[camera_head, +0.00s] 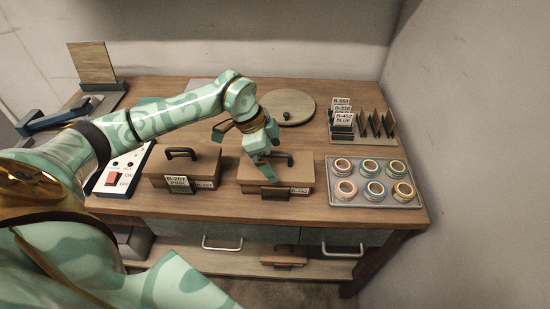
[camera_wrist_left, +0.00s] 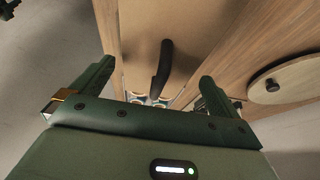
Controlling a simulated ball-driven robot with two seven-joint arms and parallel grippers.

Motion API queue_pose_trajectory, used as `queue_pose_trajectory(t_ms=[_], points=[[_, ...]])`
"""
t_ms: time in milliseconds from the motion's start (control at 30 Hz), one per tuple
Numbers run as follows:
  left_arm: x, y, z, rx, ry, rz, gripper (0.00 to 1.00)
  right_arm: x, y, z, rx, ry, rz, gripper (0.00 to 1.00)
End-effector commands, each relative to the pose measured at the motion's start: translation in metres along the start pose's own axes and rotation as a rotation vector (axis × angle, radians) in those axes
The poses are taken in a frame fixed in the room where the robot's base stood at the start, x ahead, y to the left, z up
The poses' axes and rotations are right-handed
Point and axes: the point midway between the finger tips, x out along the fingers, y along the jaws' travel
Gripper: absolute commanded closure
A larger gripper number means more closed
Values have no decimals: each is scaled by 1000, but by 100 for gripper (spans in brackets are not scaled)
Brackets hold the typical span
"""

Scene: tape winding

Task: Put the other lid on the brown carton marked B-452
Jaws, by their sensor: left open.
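The right brown carton (camera_head: 277,177) stands near the table's front edge, with a dark plate and a small label on its front; the label is too small to read surely. A brown lid with a black handle (camera_head: 284,157) sits on top of it. My left gripper (camera_head: 265,160) is open right over this lid. In the left wrist view the black handle (camera_wrist_left: 162,68) shows between the spread fingers, with no grip on it. The left carton (camera_head: 182,167) is also lidded, with a black handle and a card reading B-207 PINK. My right gripper is not in view.
A tray of tape rolls (camera_head: 373,182) lies right of the cartons. Behind it is a card rack (camera_head: 362,133). A round wooden disc with a knob (camera_head: 287,106) lies at the back. A switch box (camera_head: 123,168) is at left. A smaller carton (camera_head: 283,257) is on the lower shelf.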

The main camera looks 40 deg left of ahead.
Motion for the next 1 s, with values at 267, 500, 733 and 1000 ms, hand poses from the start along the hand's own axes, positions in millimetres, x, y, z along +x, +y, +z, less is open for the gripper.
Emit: queue_pose_trajectory(t_ms=[267,500,733,1000], points=[[-79,-1,-1,1,0,-6,0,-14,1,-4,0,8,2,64],[-126,-1,0,1,0,-3,0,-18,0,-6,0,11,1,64],[-140,0,0,1,0,-1,0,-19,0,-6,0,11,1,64],[-139,0,0,1,0,0,0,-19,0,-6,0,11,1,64]])
